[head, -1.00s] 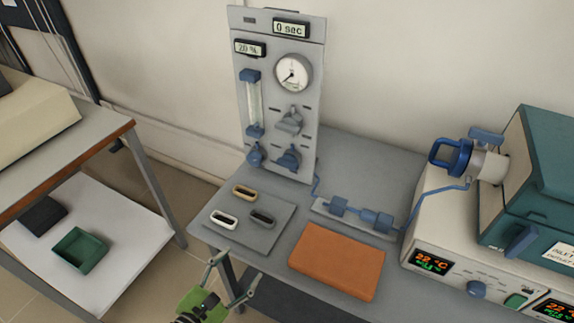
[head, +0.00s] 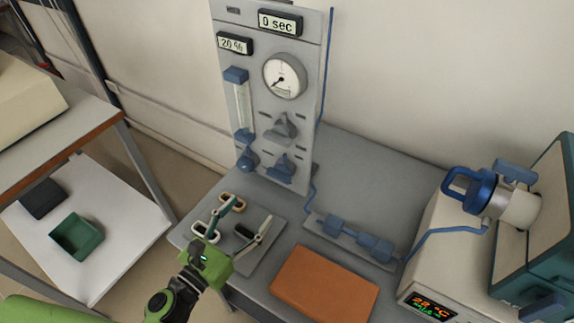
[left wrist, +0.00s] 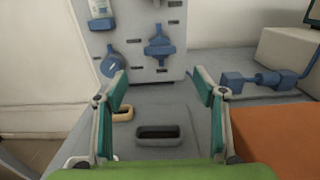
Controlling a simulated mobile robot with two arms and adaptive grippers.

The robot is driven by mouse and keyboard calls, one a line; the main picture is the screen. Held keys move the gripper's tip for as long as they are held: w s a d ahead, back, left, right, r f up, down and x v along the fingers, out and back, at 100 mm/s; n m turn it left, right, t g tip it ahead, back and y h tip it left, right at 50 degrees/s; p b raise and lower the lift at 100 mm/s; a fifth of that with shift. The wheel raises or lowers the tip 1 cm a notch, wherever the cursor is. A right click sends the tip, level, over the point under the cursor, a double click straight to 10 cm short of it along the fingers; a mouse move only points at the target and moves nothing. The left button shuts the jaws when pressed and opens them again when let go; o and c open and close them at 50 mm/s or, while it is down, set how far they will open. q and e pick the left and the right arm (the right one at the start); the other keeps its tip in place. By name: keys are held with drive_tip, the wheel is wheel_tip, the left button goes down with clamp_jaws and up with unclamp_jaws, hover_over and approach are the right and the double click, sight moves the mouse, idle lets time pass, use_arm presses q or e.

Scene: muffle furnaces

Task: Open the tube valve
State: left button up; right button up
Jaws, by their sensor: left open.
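A grey gas panel (head: 306,150) stands upright at the back of the bench. It carries a grey knob (head: 282,127), a blue knob (head: 281,168) below it, and a round blue knob (head: 247,160) under the flow tube (head: 240,105). The two blue knobs also show in the left wrist view, one ahead between the fingers (left wrist: 159,46) and one further left (left wrist: 110,63). I cannot tell which one is the tube valve. My left gripper (head: 253,210) is open and empty above the bench's front left, short of the panel and touching no knob. My right gripper is out of view.
Small oval-topped holders, one of them dark (left wrist: 159,135), sit on a grey plate (head: 265,250) under my left gripper. An orange block (head: 325,284), a blue inline fitting (head: 355,240) and a furnace with a blue handle (head: 470,188) stand to the right.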

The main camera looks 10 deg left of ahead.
sight(277, 178)
use_arm(q)
drive_tip(key=shift+w+d+r, duration=0.15)
drive_tip(key=shift+w+d, duration=0.1)
drive_tip(key=shift+w, duration=0.3)
drive_tip(key=p+x, duration=0.3)
drive_tip(key=x, duration=0.7)
drive_tip(key=shift+w+d, duration=0.1)
drive_tip(key=shift+w, duration=0.25)
drive_tip(key=shift+x, duration=0.85)
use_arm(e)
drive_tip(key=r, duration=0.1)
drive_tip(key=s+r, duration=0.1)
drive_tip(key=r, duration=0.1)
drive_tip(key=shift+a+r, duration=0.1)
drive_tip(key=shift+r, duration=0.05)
use_arm(q)
drive_tip(key=c, duration=1.1)
